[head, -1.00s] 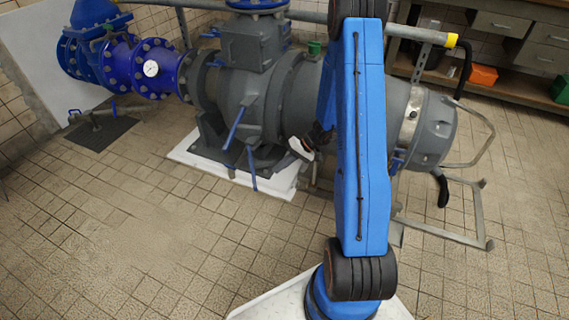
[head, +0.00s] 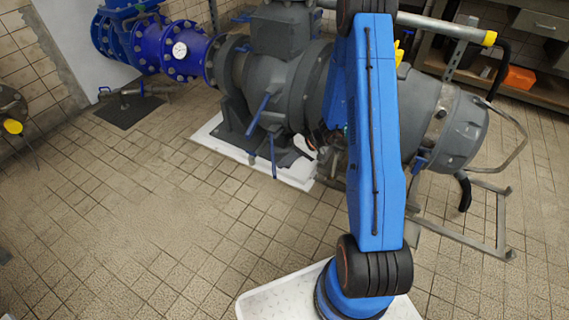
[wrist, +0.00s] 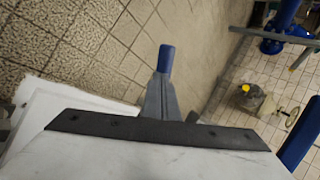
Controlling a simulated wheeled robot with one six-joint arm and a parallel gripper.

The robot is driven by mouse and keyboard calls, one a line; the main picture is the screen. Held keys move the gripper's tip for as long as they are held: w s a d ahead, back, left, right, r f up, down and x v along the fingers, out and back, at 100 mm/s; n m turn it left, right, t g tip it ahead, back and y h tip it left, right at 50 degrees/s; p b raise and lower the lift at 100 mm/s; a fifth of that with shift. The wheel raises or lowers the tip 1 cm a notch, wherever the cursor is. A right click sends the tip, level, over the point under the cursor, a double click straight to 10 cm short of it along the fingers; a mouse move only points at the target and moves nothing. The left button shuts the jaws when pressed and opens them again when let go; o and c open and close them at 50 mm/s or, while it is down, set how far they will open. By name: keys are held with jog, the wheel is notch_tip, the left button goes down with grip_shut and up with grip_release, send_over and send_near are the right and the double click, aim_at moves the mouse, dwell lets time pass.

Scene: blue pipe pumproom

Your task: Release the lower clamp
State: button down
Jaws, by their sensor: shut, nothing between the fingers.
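Two blue-handled levers show on the grey pump's near side in the head view. The upper lever (head: 262,106) slants above the lower lever (head: 273,155), which points down beside the white plinth. In the wrist view a clamp lever (wrist: 166,60) with a blue grip and grey body stands out beyond a dark bolted bar (wrist: 150,130); I cannot tell which of the two it is. Another blue handle (wrist: 303,135) is cut by the right edge. My gripper (head: 318,141) is shut, small and partly hidden by my arm in the head view, right of the lower lever. Its fingers do not show in the wrist view.
The grey pump (head: 275,30) sits on a white plinth (head: 228,145) and joins a blue flanged pipe (head: 150,48) with a gauge. A metal frame (head: 480,245) stands at right. Open tiled floor (head: 140,220) lies at left and in front.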

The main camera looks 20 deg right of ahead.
jog(key=w+a, duration=0.2)
jog(key=a, duration=0.6)
jog(key=shift+w, duration=0.4)
